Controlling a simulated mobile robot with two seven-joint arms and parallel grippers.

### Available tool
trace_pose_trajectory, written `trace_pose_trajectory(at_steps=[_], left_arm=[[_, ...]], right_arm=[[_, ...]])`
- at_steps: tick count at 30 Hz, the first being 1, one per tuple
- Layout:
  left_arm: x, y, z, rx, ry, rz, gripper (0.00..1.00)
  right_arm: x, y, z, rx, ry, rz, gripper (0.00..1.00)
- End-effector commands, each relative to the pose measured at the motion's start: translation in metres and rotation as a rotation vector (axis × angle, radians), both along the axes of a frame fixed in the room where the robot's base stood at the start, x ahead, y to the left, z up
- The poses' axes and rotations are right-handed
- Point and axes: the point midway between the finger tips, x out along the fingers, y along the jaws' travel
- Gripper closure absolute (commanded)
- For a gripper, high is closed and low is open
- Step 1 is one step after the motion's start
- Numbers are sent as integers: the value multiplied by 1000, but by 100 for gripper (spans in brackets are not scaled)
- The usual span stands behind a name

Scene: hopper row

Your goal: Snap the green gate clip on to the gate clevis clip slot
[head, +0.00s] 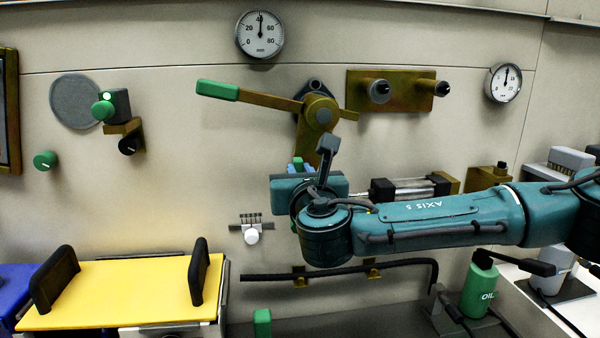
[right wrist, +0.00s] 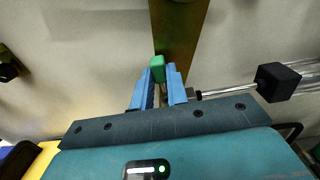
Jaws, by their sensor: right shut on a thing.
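The green gate clip (right wrist: 158,68) is between the blue fingertips of my right gripper (right wrist: 161,88) in the right wrist view, its top sticking out beyond them. My right gripper (head: 300,165) is shut on it, in front of the lower end of the brass lever plate (right wrist: 178,35). A small grey part (right wrist: 193,94), which looks like the gate clevis, sits at the rod's end just right of the fingers. Its clip slot is hidden, and I cannot tell whether the clip touches it. My left gripper is out of view.
An air cylinder (head: 405,188) lies right of the gripper, behind my right arm. Above is a green-handled lever (head: 218,90). A small white knob (head: 252,237) and a black pipe (head: 330,271) are below. A yellow-topped cart (head: 120,290) stands lower left.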

Motion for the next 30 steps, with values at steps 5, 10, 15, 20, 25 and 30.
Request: trace_pose_trajectory(at_steps=[5,10,15,20,25,30], left_arm=[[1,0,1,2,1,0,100],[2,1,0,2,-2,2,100],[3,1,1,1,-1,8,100],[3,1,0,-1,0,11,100],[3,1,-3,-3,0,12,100],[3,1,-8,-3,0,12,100]], right_arm=[[0,0,1,2,1,-1,100],[0,0,0,0,0,-1,100],[0,0,0,1,1,-1,100],[0,0,-1,0,0,-1,100],[0,0,-6,0,0,-1,100],[0,0,-12,1,0,-1,100]])
